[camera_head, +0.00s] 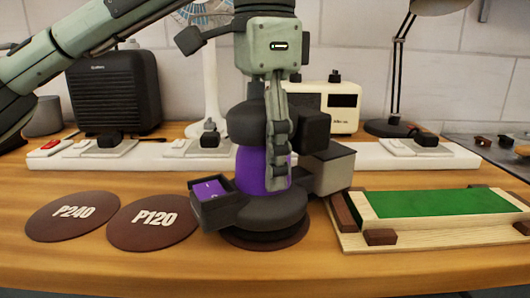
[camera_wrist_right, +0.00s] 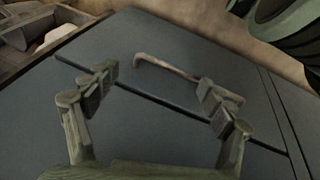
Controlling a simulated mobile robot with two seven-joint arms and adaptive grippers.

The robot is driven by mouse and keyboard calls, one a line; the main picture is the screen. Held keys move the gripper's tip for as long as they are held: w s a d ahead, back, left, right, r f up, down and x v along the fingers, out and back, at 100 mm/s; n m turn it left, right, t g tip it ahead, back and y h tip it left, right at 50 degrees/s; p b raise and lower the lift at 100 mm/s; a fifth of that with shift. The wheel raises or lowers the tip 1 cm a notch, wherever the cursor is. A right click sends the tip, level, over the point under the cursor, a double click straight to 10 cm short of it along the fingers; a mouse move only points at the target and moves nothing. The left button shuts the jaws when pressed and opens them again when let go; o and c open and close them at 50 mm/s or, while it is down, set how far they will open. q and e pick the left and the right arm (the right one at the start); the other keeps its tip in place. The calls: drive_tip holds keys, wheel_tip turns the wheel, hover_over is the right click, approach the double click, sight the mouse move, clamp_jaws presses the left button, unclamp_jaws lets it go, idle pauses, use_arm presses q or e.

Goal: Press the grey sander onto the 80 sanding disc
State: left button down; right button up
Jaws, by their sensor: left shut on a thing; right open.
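The sander (camera_head: 274,212) is dark grey with a purple band round its middle and stands upright in the head view. My left gripper (camera_head: 279,160) is shut on its body from above. The sander's round base lies over a brown sanding disc (camera_head: 265,245) on the bench. Only that disc's rim shows, so its label is hidden. I cannot tell whether the pad touches it. Two more brown discs lie flat to the left, marked P240 (camera_head: 72,216) and P120 (camera_head: 152,222). My right gripper (camera_wrist_right: 157,88) is open and empty in the right wrist view, over a dark grey surface.
A wooden block frame with a green top (camera_head: 440,203) stands right of the sander. A white power strip (camera_head: 340,157) runs behind it. A black heater-like box (camera_head: 115,90), a cream box (camera_head: 340,105) and a lamp (camera_head: 398,75) stand at the back. The bench front is clear.

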use_arm(q)
drive_tip(key=shift+s+f, duration=0.1)
drive_tip(key=shift+f, duration=0.25)
idle(0.9)
